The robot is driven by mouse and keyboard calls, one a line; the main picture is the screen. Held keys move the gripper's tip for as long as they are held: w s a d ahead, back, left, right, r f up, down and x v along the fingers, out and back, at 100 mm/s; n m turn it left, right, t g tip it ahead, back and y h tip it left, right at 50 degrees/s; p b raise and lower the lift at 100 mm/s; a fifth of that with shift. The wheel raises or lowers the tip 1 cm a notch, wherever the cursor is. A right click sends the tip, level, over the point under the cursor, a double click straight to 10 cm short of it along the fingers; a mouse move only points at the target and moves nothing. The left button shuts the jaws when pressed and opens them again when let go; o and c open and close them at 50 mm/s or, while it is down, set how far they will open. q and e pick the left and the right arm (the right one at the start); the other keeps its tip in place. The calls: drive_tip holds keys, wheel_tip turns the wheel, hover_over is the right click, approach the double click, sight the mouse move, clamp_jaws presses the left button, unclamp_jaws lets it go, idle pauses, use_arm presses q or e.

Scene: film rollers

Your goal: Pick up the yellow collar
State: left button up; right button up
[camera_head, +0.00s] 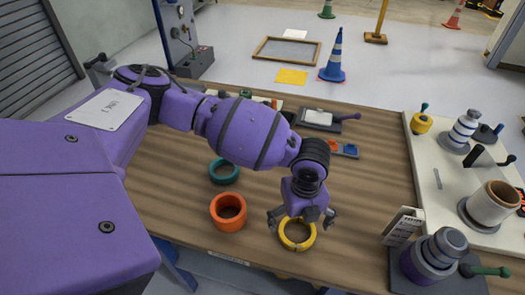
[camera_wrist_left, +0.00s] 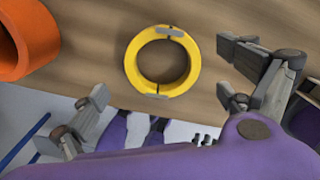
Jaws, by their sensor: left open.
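The yellow collar (camera_head: 297,234) lies flat on the wooden table near its front edge. It is a ring with grey clamp pieces, and it shows whole in the left wrist view (camera_wrist_left: 133,62). My left gripper (camera_head: 301,222) is above the collar with its fingers spread to either side of it. In the left wrist view the open fingers (camera_wrist_left: 168,98) are apart from the collar, which lies toward the top of that picture. Nothing is between the fingertips. My right gripper does not show.
An orange ring (camera_head: 228,212) stands close left of the collar, also in the left wrist view (camera_wrist_left: 28,45). A teal ring (camera_head: 224,171) is behind it. A white card (camera_head: 402,227) and a purple roller device (camera_head: 433,258) are to the right. A white board (camera_head: 425,168) carries several parts.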

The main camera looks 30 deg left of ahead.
sight(297, 234)
use_arm(q)
drive_tip(key=f, duration=0.3)
drive_tip(key=shift+d+f, duration=0.2)
drive_tip(key=shift+f, duration=0.05)
drive_tip(key=shift+r, duration=0.1)
drive_tip(key=c, duration=1.3)
drive_tip(key=shift+o, duration=0.2)
drive_tip(key=shift+w+r, duration=0.1)
